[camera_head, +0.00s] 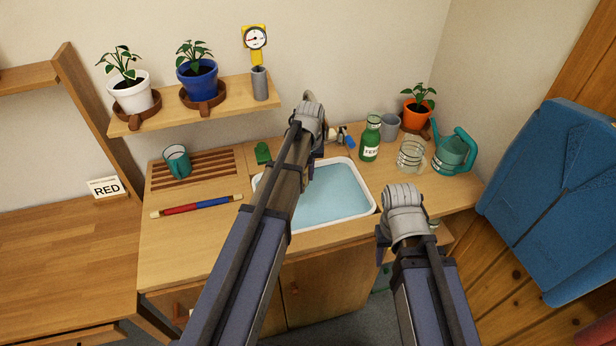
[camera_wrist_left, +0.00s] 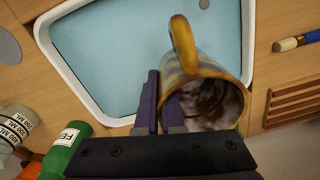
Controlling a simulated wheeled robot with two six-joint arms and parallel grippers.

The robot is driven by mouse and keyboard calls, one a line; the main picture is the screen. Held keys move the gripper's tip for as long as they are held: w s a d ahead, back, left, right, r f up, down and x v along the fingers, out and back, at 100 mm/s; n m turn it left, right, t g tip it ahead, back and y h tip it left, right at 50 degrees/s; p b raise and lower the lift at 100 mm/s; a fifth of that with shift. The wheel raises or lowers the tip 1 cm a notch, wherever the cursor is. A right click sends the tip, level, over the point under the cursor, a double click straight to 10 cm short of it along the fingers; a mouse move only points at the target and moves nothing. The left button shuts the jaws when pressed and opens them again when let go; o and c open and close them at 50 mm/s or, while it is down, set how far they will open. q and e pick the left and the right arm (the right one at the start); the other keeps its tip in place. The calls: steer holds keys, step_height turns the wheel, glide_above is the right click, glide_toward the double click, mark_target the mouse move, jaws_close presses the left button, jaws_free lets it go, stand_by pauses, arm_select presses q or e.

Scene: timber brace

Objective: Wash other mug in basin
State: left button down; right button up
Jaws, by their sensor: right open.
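A mug (camera_wrist_left: 222,72) with a yellowish rim and handle shows in the left wrist view, tilted over the basin's edge, its inside stained brown. My left gripper (camera_wrist_left: 160,92) is shut on its wall, one finger inside and one outside. In the head view my left arm hides this mug. The basin (camera_head: 332,195) is white-rimmed and filled with light blue water; it also shows in the left wrist view (camera_wrist_left: 110,55). A teal mug (camera_head: 176,161) stands on the slatted drying rack (camera_head: 205,166). My right gripper (camera_head: 382,245) is open near the counter's front edge, right of the basin.
A green sponge (camera_head: 263,152) lies behind the basin's left side. A green bottle (camera_head: 370,140), grey cup (camera_head: 390,125), glass jar (camera_head: 411,156) and watering can (camera_head: 455,152) crowd the right. A red-blue rod (camera_head: 197,206) lies left. A plant shelf (camera_head: 225,103) overhangs the back.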

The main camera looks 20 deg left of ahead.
arm_select(q)
steer(key=shift+w+a+f, duration=0.1)
steer(key=shift+w+a, duration=0.3)
steer(key=shift+a, duration=0.05)
steer(key=shift+w+a+f, duration=0.15)
steer(key=shift+w+f, duration=0.05)
steer(key=shift+f, duration=0.05)
steer(key=shift+s+f, duration=0.15)
step_height(320, 180, down, 13)
steer(key=b, duration=1.3)
arm_select(e)
step_height(320, 180, down, 14)
arm_select(q)
steer(key=shift+f+b, duration=0.1)
steer(key=shift+b, duration=0.25)
arm_select(e)
steer(key=shift+w+a+f, duration=0.1)
stand_by(0.3)
arm_select(q)
step_height(320, 180, up, 12)
steer(key=p, duration=1.2)
arm_select(e)
step_height(320, 180, up, 12)
arm_select(q)
steer(key=shift+f, duration=0.1)
arm_select(e)
steer(key=shift+f, duration=0.1)
